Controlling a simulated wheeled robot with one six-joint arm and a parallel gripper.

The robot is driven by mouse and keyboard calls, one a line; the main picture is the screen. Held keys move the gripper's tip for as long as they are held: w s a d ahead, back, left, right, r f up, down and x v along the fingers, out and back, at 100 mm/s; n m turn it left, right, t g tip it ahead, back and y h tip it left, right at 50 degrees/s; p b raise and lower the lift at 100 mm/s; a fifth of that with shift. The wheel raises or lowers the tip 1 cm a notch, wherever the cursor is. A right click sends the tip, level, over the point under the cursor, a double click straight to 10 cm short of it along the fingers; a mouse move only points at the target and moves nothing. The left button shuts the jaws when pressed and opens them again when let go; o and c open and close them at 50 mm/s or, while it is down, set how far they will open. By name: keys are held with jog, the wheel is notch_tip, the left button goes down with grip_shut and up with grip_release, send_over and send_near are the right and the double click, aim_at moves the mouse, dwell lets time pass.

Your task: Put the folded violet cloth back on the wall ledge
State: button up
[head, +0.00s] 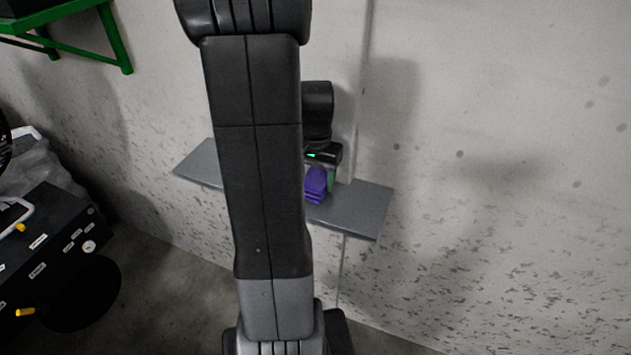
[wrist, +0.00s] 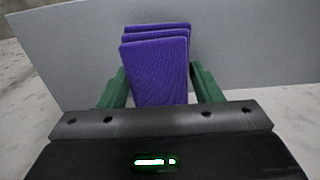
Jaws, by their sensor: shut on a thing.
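The folded violet cloth (head: 316,184) shows in the head view at the grey wall ledge (head: 357,207), partly hidden behind my arm. In the wrist view the cloth (wrist: 158,68) stands as several folded layers between the two green fingers of my gripper (wrist: 160,88). My gripper (head: 320,180) is shut on the cloth. The grey ledge surface (wrist: 255,60) fills the background behind the cloth in the wrist view. I cannot tell whether the cloth touches the ledge or is held just above it.
The ledge's left part (head: 200,165) is bare, and so is its right end. A green shelf bracket (head: 112,40) is on the wall at the upper left. A black box (head: 50,250) with labels and yellow parts stands at the lower left. My arm hides the ledge's middle.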

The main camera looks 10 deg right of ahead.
aim_at(316, 177)
jog(key=shift+f, duration=0.9)
jog(key=o, duration=0.9)
jog(key=shift+w, duration=0.1)
notch_tip(316, 177, up, 12)
jog(key=shift+r, duration=0.1)
jog(key=shift+f, duration=3.4)
jog(key=shift+f, duration=0.1)
